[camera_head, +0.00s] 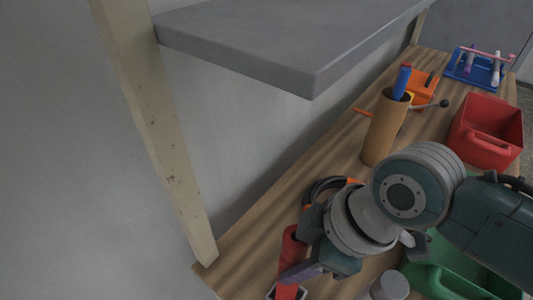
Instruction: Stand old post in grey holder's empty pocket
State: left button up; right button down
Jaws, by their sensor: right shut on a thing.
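My right gripper (300,268) is at the bottom middle, its arm coming in from the right. It is shut on a red post (292,245), which stands roughly upright. A dark finger crosses the post's lower part, and red shows again below it at the bottom edge. A small greyish rim shows beside the post's lower end at the bottom edge; I cannot tell whether it is the grey holder. No empty pocket can be made out. My left gripper is not in view.
A grey shelf (290,40) overhangs the wooden bench, with a wooden upright (160,130) at left. A cardboard tube (382,130) with a blue item, a red bin (487,130), a blue rack (470,72) and a green bin (455,285) stand on the bench.

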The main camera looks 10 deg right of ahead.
jog(key=shift+w, duration=0.1)
jog(key=shift+f, duration=0.15)
jog(key=shift+c, duration=2.2)
grip_release()
jog(key=shift+d+r, duration=0.1)
jog(key=shift+r, duration=0.3)
jog(key=p+v, duration=0.2)
jog(key=v, duration=0.9)
jog(key=shift+r, duration=0.25)
jog(key=shift+d, duration=0.1)
